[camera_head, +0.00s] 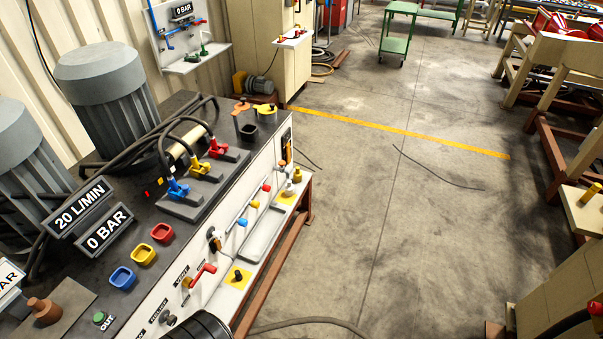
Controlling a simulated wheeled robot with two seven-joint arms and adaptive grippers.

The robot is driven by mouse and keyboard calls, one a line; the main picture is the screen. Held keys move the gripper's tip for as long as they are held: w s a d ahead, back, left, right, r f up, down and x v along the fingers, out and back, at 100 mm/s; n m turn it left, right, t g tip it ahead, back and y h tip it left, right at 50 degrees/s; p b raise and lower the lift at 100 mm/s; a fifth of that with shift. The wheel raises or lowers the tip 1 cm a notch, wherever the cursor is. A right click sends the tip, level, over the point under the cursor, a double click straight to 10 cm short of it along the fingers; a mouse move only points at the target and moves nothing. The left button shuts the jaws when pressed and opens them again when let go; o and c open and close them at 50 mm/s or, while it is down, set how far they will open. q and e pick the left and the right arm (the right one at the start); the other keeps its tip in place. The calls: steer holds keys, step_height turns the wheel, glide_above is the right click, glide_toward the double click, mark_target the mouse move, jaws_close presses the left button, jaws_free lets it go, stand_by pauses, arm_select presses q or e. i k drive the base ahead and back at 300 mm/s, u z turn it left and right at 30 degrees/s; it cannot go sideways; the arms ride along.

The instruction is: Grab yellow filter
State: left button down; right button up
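No part is clearly marked as the yellow filter, and I cannot tell which yellow part it is. A yellow flat-topped piece (265,107) sits by a black cup (267,115) at the far end of the bench. A yellow square cup-like part (143,255) sits on the bench top between a red one (162,233) and a blue one (123,277). A yellow valve-like fitting (200,168) stands between blue and red ones. Neither of my grippers is in view.
The hydraulic bench (130,220) fills the left, with grey motors (105,95) behind it. A small tray (265,232) sticks out from its front. A green cart (397,38) stands far back. The concrete floor (400,230) is mostly clear, with a cable on it.

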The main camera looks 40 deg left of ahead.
mark_target(296, 173)
steer(key=u, duration=0.55)
steer(key=i, duration=3.1)
steer(key=u, duration=2.25)
